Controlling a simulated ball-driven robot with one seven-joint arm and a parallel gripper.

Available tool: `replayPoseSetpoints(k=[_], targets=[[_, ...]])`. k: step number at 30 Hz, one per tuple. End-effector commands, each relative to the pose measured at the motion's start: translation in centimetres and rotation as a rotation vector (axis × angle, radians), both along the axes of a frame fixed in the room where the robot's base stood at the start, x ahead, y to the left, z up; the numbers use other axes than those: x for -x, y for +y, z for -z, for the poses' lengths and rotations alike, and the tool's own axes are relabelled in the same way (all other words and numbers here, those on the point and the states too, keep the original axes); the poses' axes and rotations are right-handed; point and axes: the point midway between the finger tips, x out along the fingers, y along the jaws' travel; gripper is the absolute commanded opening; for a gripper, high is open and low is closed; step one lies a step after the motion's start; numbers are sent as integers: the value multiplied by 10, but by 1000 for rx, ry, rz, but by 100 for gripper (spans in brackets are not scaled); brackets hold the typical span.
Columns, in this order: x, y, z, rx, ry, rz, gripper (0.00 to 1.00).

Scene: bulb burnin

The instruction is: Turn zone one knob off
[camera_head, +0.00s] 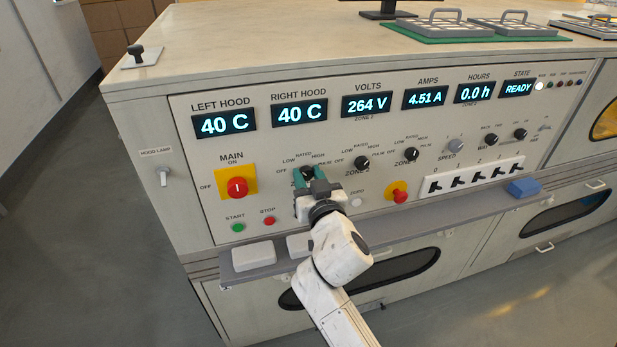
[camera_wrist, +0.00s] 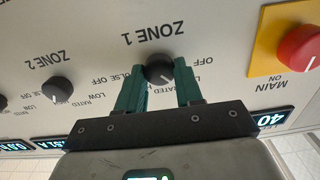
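The zone one knob (camera_wrist: 159,69) is a round black knob on the pale panel, under the upside-down ZONE 1 label in the wrist view. A short pale mark on it points to the lower right there, towards the partly covered LOW label. My gripper (camera_wrist: 160,74) has its two green fingers on either side of the knob, with their tips against its sides. In the head view my gripper (camera_head: 310,176) covers most of the knob. The fingers hide parts of the labels around it.
The red main switch (camera_head: 237,187) on its yellow plate is left of my gripper.

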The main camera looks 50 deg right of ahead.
Motion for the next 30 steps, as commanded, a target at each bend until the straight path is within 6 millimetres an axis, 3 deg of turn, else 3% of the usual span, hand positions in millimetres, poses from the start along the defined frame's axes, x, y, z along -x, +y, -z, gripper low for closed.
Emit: replayPoseSetpoints(k=[9,20,30], targets=[[0,0,0,0,0,0,5],[0,1,0,59,40,-1,5],[-1,2,0,264,179,-3,5]])
